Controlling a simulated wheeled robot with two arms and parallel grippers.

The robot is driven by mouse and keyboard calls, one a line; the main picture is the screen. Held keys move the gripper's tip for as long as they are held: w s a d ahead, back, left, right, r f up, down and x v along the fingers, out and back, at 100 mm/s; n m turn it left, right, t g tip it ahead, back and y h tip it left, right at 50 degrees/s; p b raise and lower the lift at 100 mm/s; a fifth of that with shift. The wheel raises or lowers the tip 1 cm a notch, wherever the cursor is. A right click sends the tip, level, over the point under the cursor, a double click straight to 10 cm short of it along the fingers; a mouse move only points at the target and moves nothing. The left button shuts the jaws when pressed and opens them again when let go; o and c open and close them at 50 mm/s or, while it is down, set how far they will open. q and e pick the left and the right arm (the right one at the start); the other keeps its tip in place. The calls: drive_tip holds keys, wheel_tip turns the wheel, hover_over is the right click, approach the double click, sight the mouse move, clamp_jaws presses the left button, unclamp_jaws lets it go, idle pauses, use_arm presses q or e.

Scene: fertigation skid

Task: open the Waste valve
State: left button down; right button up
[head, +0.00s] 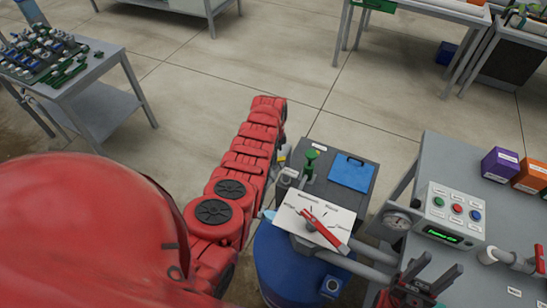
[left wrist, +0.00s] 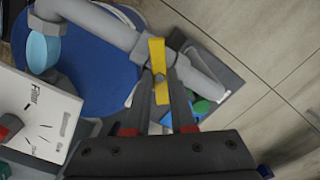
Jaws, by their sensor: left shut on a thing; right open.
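In the left wrist view a yellow valve lever (left wrist: 157,58) sits on a grey pipe (left wrist: 110,28) and lies across it at a steep slant. My left gripper (left wrist: 161,85) is shut on the lever's near end. In the head view my red left arm hides most of the lever and of the left gripper (head: 282,160). I cannot read a Waste label at this lever. My right gripper (head: 438,272) is open and empty at the lower right, near the bench edge.
A white dial plate (head: 320,217) with a red handle (head: 322,229) stands above a blue barrel (head: 290,262). A green-handled valve (head: 311,156) and a blue box (head: 351,172) are close by. A control box (head: 452,213) and pressure gauge (head: 397,221) are to the right.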

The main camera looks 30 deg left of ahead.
use_arm(q)
drive_tip(key=n+b, duration=0.1)
drive_tip(key=n, duration=0.1)
drive_tip(key=shift+f+n, duration=0.2)
drive_tip(key=shift+n, duration=0.2)
drive_tip(key=n+b, duration=0.1)
drive_tip(key=n, duration=0.2)
drive_tip(key=shift+n, duration=0.3)
drive_tip(key=shift+r+n+b, duration=0.15)
drive_tip(key=shift+n+b, duration=0.55)
drive_tip(key=shift+n, duration=1.3)
drive_tip(key=c, duration=0.8)
unclamp_jaws()
drive_tip(key=shift+o, duration=0.2)
